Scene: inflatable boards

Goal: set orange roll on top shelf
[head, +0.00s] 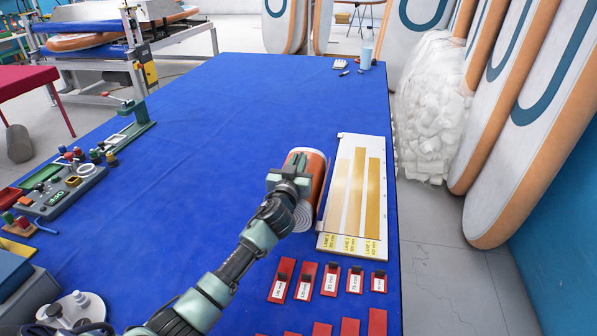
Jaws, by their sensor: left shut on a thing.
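The orange roll (318,170) lies on its side on the blue table or just above it; I cannot tell which. Its pale spiral end (303,216) faces the front. My left gripper (289,183) is shut on the roll from its left side, and the gripper and wrist hide part of it. My right gripper is not in view. I cannot make out a top shelf in this view.
A white board with tan lanes (335,222) lies just right of the roll. Several red labelled blocks (331,281) are in front. Tools and fixtures (80,177) line the left edge. A blue bottle (366,52) stands far right. The table's middle (230,120) is clear.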

